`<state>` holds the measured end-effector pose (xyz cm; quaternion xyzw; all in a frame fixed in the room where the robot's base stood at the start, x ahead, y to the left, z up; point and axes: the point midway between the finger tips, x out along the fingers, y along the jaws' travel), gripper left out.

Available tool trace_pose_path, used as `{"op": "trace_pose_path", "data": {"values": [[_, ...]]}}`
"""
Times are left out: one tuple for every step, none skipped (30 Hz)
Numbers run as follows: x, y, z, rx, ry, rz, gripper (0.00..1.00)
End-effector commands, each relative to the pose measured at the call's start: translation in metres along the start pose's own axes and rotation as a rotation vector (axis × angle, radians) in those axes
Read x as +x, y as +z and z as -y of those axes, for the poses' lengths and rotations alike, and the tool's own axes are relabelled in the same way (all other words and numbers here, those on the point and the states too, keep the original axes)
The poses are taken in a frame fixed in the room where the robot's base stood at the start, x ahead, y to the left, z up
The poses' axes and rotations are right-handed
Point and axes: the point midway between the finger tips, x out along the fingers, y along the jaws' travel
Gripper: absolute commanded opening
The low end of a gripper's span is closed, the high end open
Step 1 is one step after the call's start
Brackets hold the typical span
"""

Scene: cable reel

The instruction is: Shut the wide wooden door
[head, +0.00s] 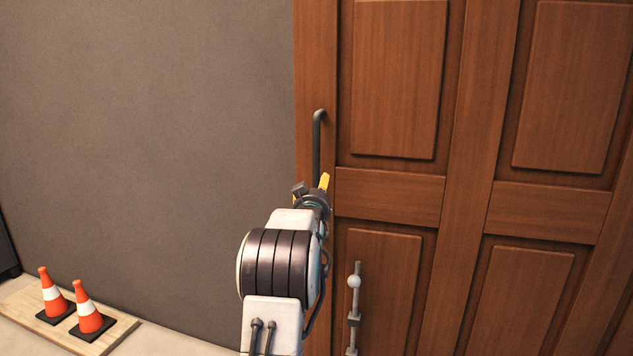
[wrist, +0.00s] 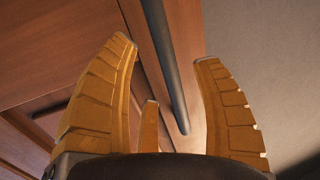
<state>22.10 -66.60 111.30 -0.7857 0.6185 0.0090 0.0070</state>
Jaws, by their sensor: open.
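The wide wooden door (head: 470,130) is reddish brown with raised panels and fills the right half of the head view. A dark bar handle (head: 317,140) stands upright near its left edge. My gripper (head: 322,185) is in front of the door at the handle's lower part, mostly hidden behind my wrist there. In the wrist view my gripper (wrist: 168,80) has its yellow fingers spread wide, with the dark handle (wrist: 165,65) showing between and beyond them. The fingers are not closed on it. Whether any finger touches the handle or door (wrist: 60,50) I cannot tell.
A grey wall (head: 150,130) lies left of the door. Two orange and white cones (head: 53,295) (head: 88,312) stand on a pale wooden board (head: 100,343) at lower left. A grey bolt-like rod with a round knob (head: 354,300) shows against the door's lower part.

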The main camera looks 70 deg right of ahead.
Motion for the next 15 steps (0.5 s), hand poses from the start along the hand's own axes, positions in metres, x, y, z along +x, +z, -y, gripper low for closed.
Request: {"op": "trace_pose_path", "data": {"values": [[0.001,-0.003,0.000,0.000,0.000,-0.012,0.60],[0.002,-0.004,0.000,0.000,0.000,-0.017,0.60],[0.004,-0.006,0.000,0.000,0.000,-0.022,0.60],[0.006,-0.007,0.000,0.000,0.000,-0.024,0.60],[0.009,-0.007,0.000,0.000,0.000,-0.024,0.60],[0.012,-0.007,0.000,0.001,0.000,-0.025,0.60],[0.015,-0.007,0.000,0.001,0.000,-0.025,0.60],[0.018,-0.007,0.000,0.001,0.000,-0.025,0.60],[0.022,-0.007,0.000,0.001,0.000,-0.024,0.60],[0.026,-0.007,0.000,0.001,0.000,-0.024,0.60],[0.029,-0.007,0.000,0.001,0.000,-0.023,0.60],[0.033,-0.008,0.000,0.001,0.000,-0.024,0.60],[0.037,-0.008,0.000,0.001,0.000,-0.024,0.60],[0.040,-0.008,0.000,0.001,0.000,-0.024,0.60],[0.044,-0.008,0.000,0.001,0.000,-0.024,0.60]]}}
